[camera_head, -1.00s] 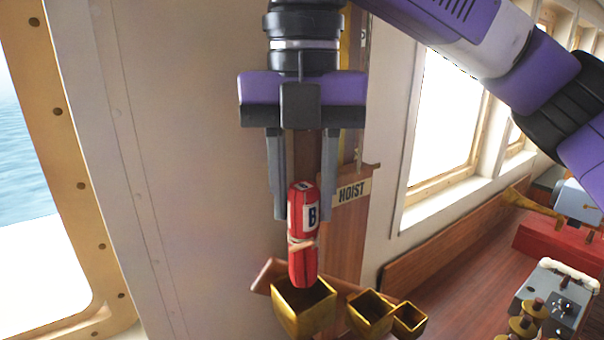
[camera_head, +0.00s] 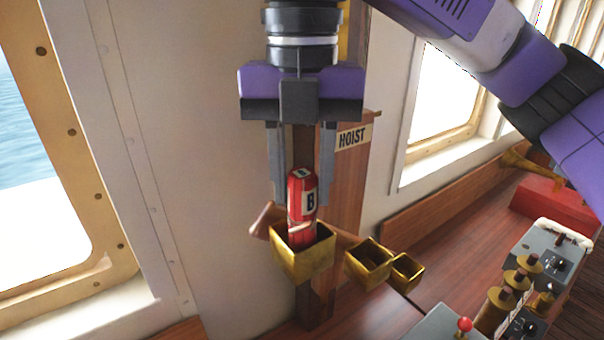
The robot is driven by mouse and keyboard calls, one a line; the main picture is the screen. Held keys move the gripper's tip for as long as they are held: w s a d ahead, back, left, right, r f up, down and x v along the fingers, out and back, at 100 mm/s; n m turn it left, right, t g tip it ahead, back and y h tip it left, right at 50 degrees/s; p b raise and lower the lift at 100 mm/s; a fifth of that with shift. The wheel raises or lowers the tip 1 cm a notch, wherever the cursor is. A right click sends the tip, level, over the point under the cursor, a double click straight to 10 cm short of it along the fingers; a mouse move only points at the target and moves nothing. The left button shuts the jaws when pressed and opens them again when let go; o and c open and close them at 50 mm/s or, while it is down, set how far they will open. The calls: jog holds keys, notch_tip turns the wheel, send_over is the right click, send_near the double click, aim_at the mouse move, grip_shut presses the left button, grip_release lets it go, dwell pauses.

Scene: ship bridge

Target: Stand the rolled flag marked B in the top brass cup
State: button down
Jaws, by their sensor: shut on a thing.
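The red rolled flag marked B (camera_head: 303,190) stands upright, with a white label and a pale tie around its middle. My gripper (camera_head: 301,203) points down with one finger on each side of the flag and is shut on it. The flag's lower end is inside the leftmost and nearest brass cup (camera_head: 304,266), hidden behind the cup's front wall. Whether it touches the cup's bottom cannot be seen. This square cup looks the largest and sits at the upper left end of the row.
Two smaller-looking brass cups, a middle one (camera_head: 367,264) and a right one (camera_head: 405,272), sit to the right, along a wooden arm. A post with a HOIST sign (camera_head: 351,137) stands behind. A console with levers (camera_head: 518,285) is at lower right; a window wall is left.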

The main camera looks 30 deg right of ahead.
dwell(0.3)
jog(key=c, duration=0.9)
grip_release()
notch_tip(320, 180, up, 8)
jog(key=shift+f, duration=0.1)
